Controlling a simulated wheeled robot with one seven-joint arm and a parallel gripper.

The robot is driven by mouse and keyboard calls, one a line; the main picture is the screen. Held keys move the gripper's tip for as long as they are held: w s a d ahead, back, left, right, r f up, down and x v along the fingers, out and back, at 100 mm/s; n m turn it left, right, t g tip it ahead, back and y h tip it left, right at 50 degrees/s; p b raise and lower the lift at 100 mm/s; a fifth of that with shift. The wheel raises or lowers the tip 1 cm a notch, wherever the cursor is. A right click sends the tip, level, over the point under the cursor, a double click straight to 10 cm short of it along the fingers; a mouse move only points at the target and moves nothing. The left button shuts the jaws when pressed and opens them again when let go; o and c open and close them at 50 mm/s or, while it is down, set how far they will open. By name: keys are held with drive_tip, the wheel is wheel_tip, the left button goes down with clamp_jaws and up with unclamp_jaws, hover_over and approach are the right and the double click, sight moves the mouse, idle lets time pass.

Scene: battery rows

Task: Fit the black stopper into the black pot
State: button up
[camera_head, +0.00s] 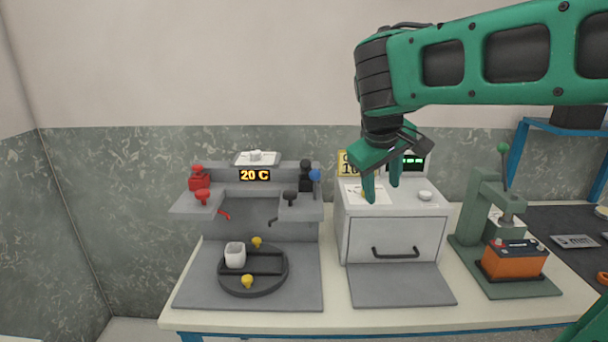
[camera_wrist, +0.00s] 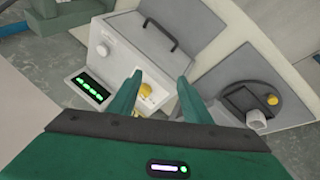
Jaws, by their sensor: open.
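On the right ledge of the grey stand in the head view, a small black knobbed piece (camera_head: 290,197) looks like the black stopper. A taller black piece (camera_head: 306,178) behind it may be the black pot; its opening is not clear. Neither shows in the wrist view. My gripper (camera_head: 382,190) is open, pointing down above the white-grey drawer box, to the right of both black pieces and apart from them. In the wrist view my gripper (camera_wrist: 158,78) has nothing clearly held; a yellow knob (camera_wrist: 146,91) shows beyond and between the fingers.
A round dark turntable (camera_head: 253,287) holds a white cup (camera_head: 235,255) and yellow knobs. A green press (camera_head: 485,215) with an orange battery (camera_head: 513,262) stands right.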

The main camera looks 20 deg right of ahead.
sight(305, 163)
drive_tip(key=w+a+r+n+t, duration=0.25)
drive_tip(key=w+a+r, duration=0.25)
drive_tip(key=a, duration=0.3)
drive_tip(key=w+a+r+n+t, duration=0.1)
drive_tip(key=w+a+r+n, duration=0.3)
drive_tip(key=a, duration=0.4)
drive_tip(key=shift+m, duration=0.55)
drive_tip(key=shift+x, duration=5.45)
drive_tip(key=shift+w+r, duration=0.15)
clamp_jaws()
